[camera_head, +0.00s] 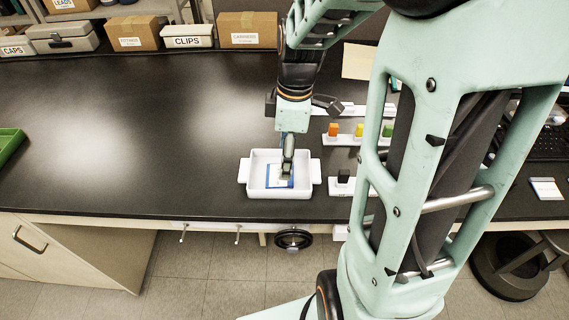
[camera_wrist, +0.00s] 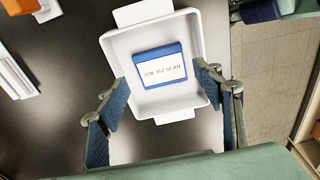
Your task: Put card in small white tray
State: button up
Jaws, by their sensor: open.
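The small white tray (camera_head: 257,192) with two side handles stands on the black bench near its front edge. The card (camera_head: 276,183), white with blue edges, lies inside the tray; in the wrist view the card (camera_wrist: 161,67) reads "JOB 302 SCAN" and lies within the tray (camera_wrist: 121,45) walls. My gripper (camera_head: 287,172) is just above the tray, over the card. In the wrist view my gripper (camera_wrist: 165,90) is open, its two blue-padded fingers apart on either side of the card, with nothing held. In the head view it hides part of the card.
A rack with orange, yellow and green pieces (camera_head: 360,131) stands right of the tray, with a black knob-like piece (camera_head: 344,176) closer. A green bin (camera_head: 10,148) is at the far left. Boxes, including CLIPS (camera_head: 187,38), line the back. The bench's left middle is clear.

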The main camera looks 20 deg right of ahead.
notch_tip(320, 180, up, 8)
jog(key=shift+d+f, duration=0.2)
jog(key=shift+d, duration=0.1)
